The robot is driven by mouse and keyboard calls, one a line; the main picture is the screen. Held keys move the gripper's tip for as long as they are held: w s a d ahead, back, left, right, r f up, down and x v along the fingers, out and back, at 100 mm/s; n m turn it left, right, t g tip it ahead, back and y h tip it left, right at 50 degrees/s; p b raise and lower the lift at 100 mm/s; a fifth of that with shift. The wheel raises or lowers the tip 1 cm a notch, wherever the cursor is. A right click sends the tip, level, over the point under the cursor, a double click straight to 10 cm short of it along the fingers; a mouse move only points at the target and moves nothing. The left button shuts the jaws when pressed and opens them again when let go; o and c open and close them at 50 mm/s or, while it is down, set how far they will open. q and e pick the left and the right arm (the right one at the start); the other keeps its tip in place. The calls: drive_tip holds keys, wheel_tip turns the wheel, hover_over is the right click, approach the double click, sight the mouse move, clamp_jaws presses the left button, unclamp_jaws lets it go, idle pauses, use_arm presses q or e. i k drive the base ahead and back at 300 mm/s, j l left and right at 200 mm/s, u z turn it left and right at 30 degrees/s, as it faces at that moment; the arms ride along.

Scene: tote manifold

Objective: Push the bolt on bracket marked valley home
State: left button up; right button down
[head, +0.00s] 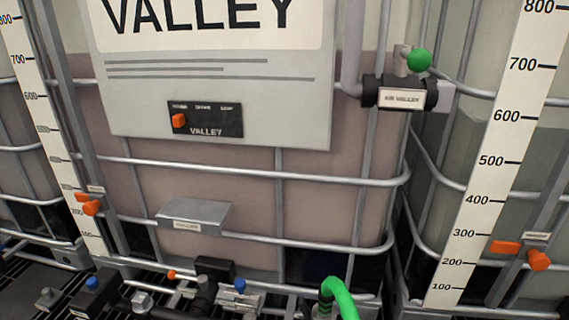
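A grey sloped bracket or cover (203,212) with a small label, which seems to read VALLEY, is fixed on the cage bars of the middle tote. Below it, among dark fittings, is a small orange knob (172,274); I cannot tell whether it belongs to a bolt. A black panel (222,128) marked VALLEY has an orange slider knob (178,120) at its left end, under the leftmost of several small words. It sits on the large VALLEY sign (220,75). Neither of my grippers is in view.
A valve (398,95) with a green ball knob (419,60) sticks out at upper right. Orange-handled parts (90,205) sit by the left gauge, others (538,260) by the right gauge. A green hose (338,297) and several fittings (210,285) crowd the bottom.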

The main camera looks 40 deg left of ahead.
sight(239, 283)
drive_tip(key=k+j+u, duration=0.1)
drive_tip(key=j+u, duration=0.7)
drive_tip(key=j, duration=0.15)
drive_tip(key=l, duration=0.2)
